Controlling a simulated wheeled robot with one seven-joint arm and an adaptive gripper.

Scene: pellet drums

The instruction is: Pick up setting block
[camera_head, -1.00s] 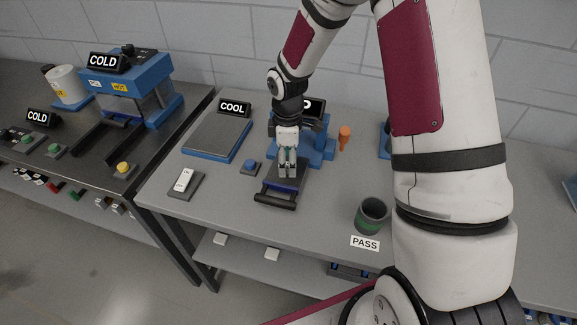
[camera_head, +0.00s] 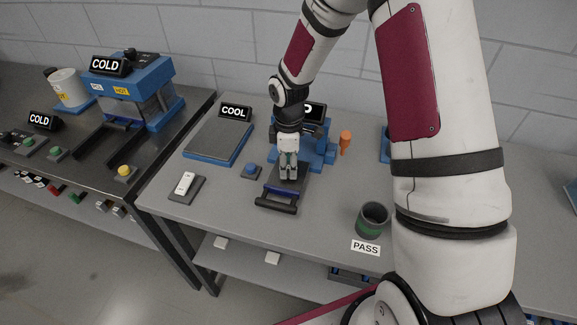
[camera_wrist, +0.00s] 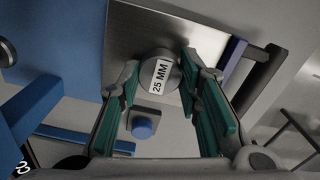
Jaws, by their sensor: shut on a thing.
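The setting block (camera_wrist: 160,76) is a short grey cylinder with a white "25 MM" label, seen in the wrist view between my fingertips. My gripper (camera_wrist: 160,68) has teal-padded fingers, one on each side of the block, and is shut on it. In the head view my gripper (camera_head: 289,176) points down over the dark sliding plate (camera_head: 298,184) of the blue press. The block is hidden by the fingers there. The block is at or close to the metal plate (camera_wrist: 128,38); I cannot tell whether it touches.
The blue press (camera_head: 318,152) stands just behind my gripper. A black handle (camera_head: 276,204) is in front. A blue button (camera_head: 250,171), the COOL plate (camera_head: 215,140) and a white switch (camera_head: 185,183) lie left. An orange-topped piece (camera_head: 345,140) and the PASS cup (camera_head: 373,218) stand right.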

